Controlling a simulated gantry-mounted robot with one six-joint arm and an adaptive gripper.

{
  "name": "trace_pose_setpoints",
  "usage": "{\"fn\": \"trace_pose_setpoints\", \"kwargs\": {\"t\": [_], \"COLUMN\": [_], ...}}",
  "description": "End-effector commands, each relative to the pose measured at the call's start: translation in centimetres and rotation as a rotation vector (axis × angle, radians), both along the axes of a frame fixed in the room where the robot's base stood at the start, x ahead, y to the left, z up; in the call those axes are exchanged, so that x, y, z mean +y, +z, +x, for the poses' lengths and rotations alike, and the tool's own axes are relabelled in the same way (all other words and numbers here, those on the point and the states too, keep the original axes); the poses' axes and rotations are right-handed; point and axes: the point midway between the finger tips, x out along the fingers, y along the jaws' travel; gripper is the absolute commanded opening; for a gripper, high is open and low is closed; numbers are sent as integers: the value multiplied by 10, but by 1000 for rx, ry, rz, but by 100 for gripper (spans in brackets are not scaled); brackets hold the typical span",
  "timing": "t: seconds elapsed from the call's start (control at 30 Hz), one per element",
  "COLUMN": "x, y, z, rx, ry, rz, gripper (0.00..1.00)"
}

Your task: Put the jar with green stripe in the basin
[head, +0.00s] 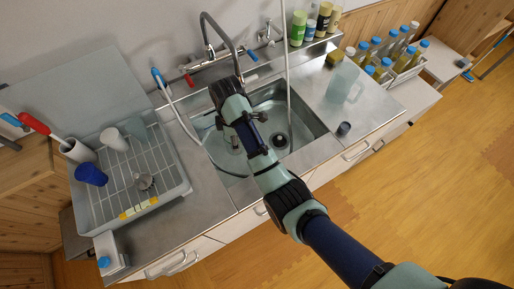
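No jar with a clear green stripe can be picked out. A group of small containers stands on the ledge behind the sink: a green one with a pale top (298,28), a dark one with a yellow-green band (323,18) and others partly behind them. The basin (310,122) is a steel sink in the middle of the counter, with a dark drain. My arm reaches over it from the lower right. My gripper (226,92) is above the sink's left rear part, apart from the containers. Its fingers are too small and dark to tell open from shut.
A tall faucet (222,36) and a hanging hose (286,60) stand close to my gripper. A dish rack (108,205) is at left with cups.

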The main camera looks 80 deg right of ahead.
Motion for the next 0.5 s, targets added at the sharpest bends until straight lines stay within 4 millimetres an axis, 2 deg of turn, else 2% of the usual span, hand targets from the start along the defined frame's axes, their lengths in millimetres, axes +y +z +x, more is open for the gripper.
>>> {"fn": "trace_pose_setpoints", "kwargs": {"t": [0.07, 0.5], "x": [0, 1], "y": [-8, -136], "z": [1, 1], "rx": [0, 2], "ry": [0, -1], "rz": [0, 3], "gripper": [27, 27]}}
